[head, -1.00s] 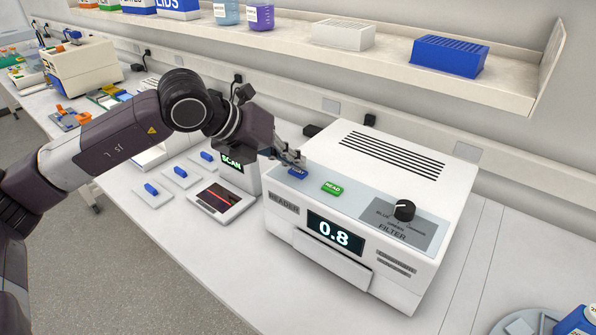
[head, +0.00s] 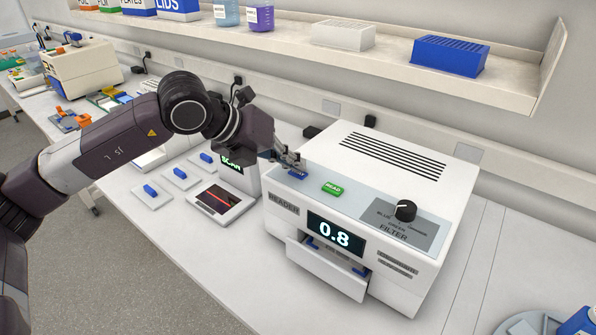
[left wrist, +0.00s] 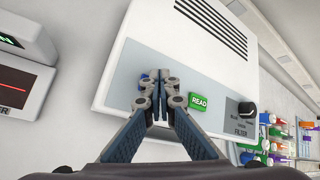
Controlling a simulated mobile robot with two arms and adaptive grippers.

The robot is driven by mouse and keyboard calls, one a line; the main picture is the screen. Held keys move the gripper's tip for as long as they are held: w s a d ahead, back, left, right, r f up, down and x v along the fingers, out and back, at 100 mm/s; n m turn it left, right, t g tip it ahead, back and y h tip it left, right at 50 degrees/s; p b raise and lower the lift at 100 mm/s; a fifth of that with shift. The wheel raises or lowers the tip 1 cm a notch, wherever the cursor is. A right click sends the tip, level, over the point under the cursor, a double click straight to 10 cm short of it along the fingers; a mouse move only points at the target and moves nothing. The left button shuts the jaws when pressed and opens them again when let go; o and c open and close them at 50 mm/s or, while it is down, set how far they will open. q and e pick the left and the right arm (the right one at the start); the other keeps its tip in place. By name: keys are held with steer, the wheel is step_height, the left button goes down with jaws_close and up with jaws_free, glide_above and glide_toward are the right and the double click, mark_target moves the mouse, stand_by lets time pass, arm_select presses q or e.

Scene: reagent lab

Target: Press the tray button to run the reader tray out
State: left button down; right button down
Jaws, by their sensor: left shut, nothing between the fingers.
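The white reader (head: 400,180) stands on the bench, its display showing 0.8. Its blue tray button (head: 298,174) is on the top left of the panel, partly hidden by my left gripper; a sliver of it shows in the left wrist view (left wrist: 153,74). My left gripper (head: 292,160) is shut and empty, its fingertips at the button; whether they touch it I cannot tell. The reader tray (head: 327,272) sticks out of the front below the display, with small blue parts in it. My right gripper is not in view.
The green READ button (head: 332,189) is right of the tray button, and the black filter knob (head: 405,210) farther right. A scanner (head: 220,203) and several small plates with blue pieces (head: 180,174) lie left of the reader. A shelf (head: 380,65) runs above.

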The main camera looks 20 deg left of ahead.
mark_target(294, 174)
arm_select(q)
steer(key=shift+r+p, duration=0.3)
steer(key=shift+r, duration=0.6)
steer(key=shift+r+p, duration=1.35)
steer(key=shift+r, duration=1.1)
steer(key=shift+f, duration=0.1)
